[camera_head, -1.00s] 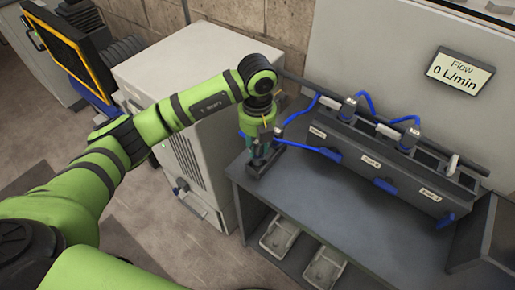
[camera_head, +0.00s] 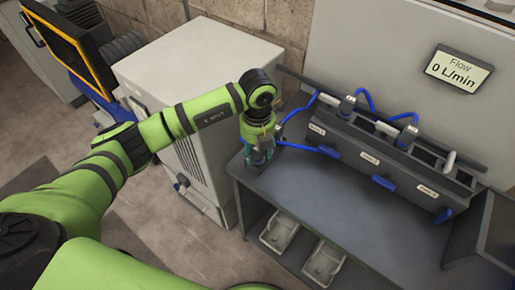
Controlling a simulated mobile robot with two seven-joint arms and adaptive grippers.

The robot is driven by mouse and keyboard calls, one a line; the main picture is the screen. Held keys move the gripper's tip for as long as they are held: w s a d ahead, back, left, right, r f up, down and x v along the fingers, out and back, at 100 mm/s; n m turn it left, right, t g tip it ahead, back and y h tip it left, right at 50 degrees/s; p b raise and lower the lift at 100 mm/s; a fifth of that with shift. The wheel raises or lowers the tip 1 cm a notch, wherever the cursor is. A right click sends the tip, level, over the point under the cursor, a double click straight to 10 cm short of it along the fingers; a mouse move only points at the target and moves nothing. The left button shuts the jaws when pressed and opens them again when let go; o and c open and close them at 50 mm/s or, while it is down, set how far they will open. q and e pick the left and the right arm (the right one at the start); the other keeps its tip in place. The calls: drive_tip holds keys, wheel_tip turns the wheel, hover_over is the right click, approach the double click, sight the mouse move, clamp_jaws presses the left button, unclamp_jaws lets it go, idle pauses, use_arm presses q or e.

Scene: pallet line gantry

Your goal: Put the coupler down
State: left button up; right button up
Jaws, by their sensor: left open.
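My left gripper (camera_head: 258,158) is open, pointing down at the back left of the grey bench (camera_head: 300,205), close to the bench top. I cannot make out a separate coupler at the fingers; the gripper hides what is there. Two grey couplers with blue hoses stand on the manifold (camera_head: 368,160), one at its left (camera_head: 346,107) and one at its middle (camera_head: 408,137). My right gripper is not in view.
Blue levers (camera_head: 383,182) stick out from the manifold's front. A white cabinet (camera_head: 190,75) stands left of the bench. Pale trays (camera_head: 279,232) sit on the shelf below. The front of the bench top is clear. A sign reads Flow 0 L/min (camera_head: 459,71).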

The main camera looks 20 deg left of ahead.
use_arm(q)
drive_tip(key=shift+r, duration=0.15)
drive_tip(key=shift+r, duration=0.2)
wheel_tip(320, 180, up, 11)
drive_tip(key=b, duration=0.3)
drive_tip(key=shift+f, duration=0.15)
drive_tip(key=shift+r, duration=0.5)
